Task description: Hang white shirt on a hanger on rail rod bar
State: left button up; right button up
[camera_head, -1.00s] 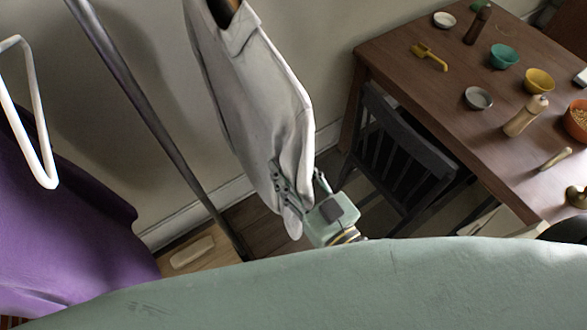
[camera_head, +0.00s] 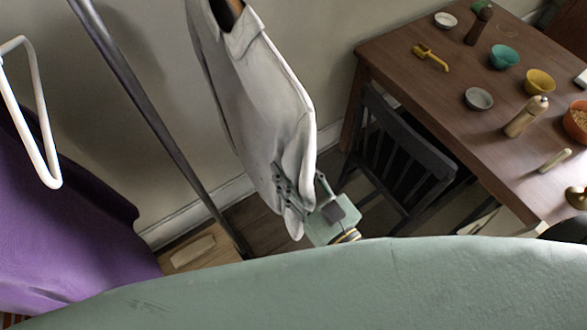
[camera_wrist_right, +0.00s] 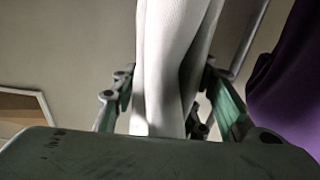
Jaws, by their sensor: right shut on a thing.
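The white shirt (camera_head: 262,95) hangs tilted in the upper middle of the head view, its collar at the top edge. A dark, brownish piece shows inside the collar; I cannot tell if it is the hanger. My right gripper (camera_head: 298,195) is shut on the shirt's lower edge. In the right wrist view the shirt (camera_wrist_right: 172,65) runs up between the fingers of my right gripper (camera_wrist_right: 168,110). A grey metal rod (camera_head: 150,105), part of the rail, slopes down left of the shirt, apart from it in the picture. My left gripper is not in view.
A purple garment (camera_head: 60,220) and a white tubular loop (camera_head: 45,150) are at the left. A wooden table (camera_head: 400,55) with bowls and bottles stands at the right, a dark chair (camera_head: 395,155) beside it. A wooden piece (camera_head: 195,250) lies by the rod's foot.

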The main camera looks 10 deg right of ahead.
jog(key=shift+r, duration=0.1)
jog(key=o, duration=1.6)
jog(key=shift+c, duration=0.2)
jog(key=shift+f, duration=0.2)
jog(key=shift+s, duration=0.1)
jog(key=v, duration=1.1)
jog(key=shift+s+d, duration=0.25)
jog(key=shift+s, duration=0.1)
